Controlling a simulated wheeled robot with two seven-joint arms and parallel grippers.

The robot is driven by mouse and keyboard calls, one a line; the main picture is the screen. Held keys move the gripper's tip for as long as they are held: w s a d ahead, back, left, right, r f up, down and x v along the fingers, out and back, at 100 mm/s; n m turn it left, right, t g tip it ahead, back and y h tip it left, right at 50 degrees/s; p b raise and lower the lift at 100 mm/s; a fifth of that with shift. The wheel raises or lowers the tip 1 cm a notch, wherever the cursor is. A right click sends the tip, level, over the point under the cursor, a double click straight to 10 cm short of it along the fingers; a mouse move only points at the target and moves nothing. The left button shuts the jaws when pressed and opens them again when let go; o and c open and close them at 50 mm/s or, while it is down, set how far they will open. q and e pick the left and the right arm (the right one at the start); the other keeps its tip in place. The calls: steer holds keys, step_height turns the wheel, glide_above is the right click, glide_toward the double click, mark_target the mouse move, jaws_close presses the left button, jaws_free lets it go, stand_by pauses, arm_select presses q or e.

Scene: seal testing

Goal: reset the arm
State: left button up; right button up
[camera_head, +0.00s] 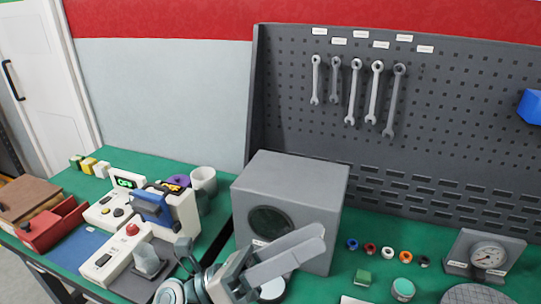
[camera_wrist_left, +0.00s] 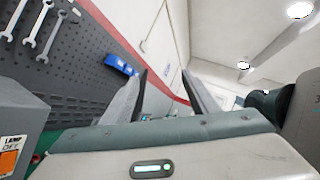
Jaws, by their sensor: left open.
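My left gripper (camera_head: 318,243) is in front of the grey box (camera_head: 292,185) with the round dark window, above the bench. Its fingers point to the right and slightly up in the head view. In the left wrist view the two fingers of my left gripper (camera_wrist_left: 166,70) stand apart, with nothing between them but the wall and ceiling behind. The gripper hides part of the box's lower front. My right gripper is in neither view.
A pressure gauge (camera_head: 488,256) and several coloured rings stand right on the green bench (camera_head: 437,241). Wrenches (camera_head: 353,92) hang on the pegboard (camera_head: 450,110). A white device with a blue part (camera_head: 152,208), a control box (camera_head: 117,258) and a red tray (camera_head: 50,228) are left.

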arm_select(q)
steer(key=w+a+f+n+t+y, duration=0.3)
steer(key=w+a+n+t+y, duration=0.2)
steer(key=a+n+t+y, duration=0.65)
steer(key=w+a+f+n+t+y, duration=0.4)
steer(key=w+n+t, duration=0.2)
steer(key=n, duration=1)
steer(key=s+a+f+n+g+y, duration=0.25)
steer(key=a+f+n+y, duration=0.2)
steer(key=f, duration=0.45)
steer(key=s+a+f+n+g+y, duration=0.1)
steer(key=a+f+n+g+y, duration=0.35)
steer(key=f, duration=0.45)
steer(key=s+a+f+n+g+h, duration=0.1)
steer(key=s+a+f+n+g, duration=0.3)
steer(key=s+f, duration=0.65)
steer(key=s+d+f+n+g, duration=0.1)
steer(key=s+f+n+g, duration=0.2)
steer(key=s+f+g, duration=0.7)
steer(key=s+f+t, duration=0.1)
steer(key=s+f, duration=0.2)
steer(key=f, duration=1.1)
steer(key=s+f+t, duration=0.1)
steer(key=s+f, duration=0.2)
steer(key=f, duration=1)
steer(key=s+a+f+g, duration=0.1)
steer(key=s+a+f, duration=0.2)
steer(key=s+f, duration=1.3)
steer(key=shift+s+m, duration=0.35)
steer(key=shift+s, duration=0.15)
